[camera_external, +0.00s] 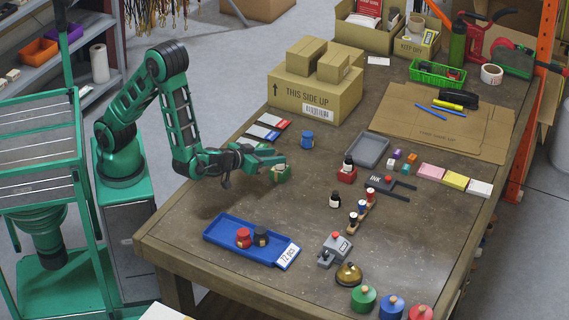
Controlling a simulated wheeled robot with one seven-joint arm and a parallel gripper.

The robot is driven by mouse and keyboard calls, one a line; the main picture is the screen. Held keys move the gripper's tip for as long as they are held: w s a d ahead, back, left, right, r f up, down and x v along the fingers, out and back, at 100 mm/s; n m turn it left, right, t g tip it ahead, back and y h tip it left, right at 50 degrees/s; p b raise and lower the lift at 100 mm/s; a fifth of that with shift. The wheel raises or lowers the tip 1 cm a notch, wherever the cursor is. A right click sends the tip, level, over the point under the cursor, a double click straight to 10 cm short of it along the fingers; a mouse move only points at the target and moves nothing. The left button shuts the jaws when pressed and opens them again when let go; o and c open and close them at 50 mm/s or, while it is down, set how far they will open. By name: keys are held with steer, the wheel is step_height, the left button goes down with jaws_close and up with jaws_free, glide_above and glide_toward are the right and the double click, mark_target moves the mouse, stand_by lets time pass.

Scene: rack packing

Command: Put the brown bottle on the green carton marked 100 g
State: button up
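My gripper (277,158) reaches in from the left, low over the middle of the table. A small green carton (282,174) with a pale patch is right at its fingertips; I cannot tell whether the fingers touch it, and any marking is too small to read. A small dark bottle (335,200) with a white label stands alone on the table, right of and in front of the gripper. Another dark bottle (348,163) stands on a red carton (346,175). I cannot tell which dark bottle is brown. The finger gap is unclear.
A blue tray (222,235) with two jars lies in front. A big cardboard box (305,96) is behind. The table between blue tray and gripper is clear.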

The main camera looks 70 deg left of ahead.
steer(key=s+a+g, duration=0.7)
steer(key=s, duration=0.4)
steer(key=s+r+m+g+h, duration=0.2)
steer(key=s+r+m, duration=0.2)
steer(key=s, duration=0.7)
steer(key=s+r+m+g+h, duration=0.3)
steer(key=s+r+m, duration=0.2)
steer(key=s, duration=0.6)
steer(key=shift+s+a+m+g, duration=0.2)
steer(key=shift+a+m+g, duration=0.15)
steer(key=shift+m, duration=0.65)
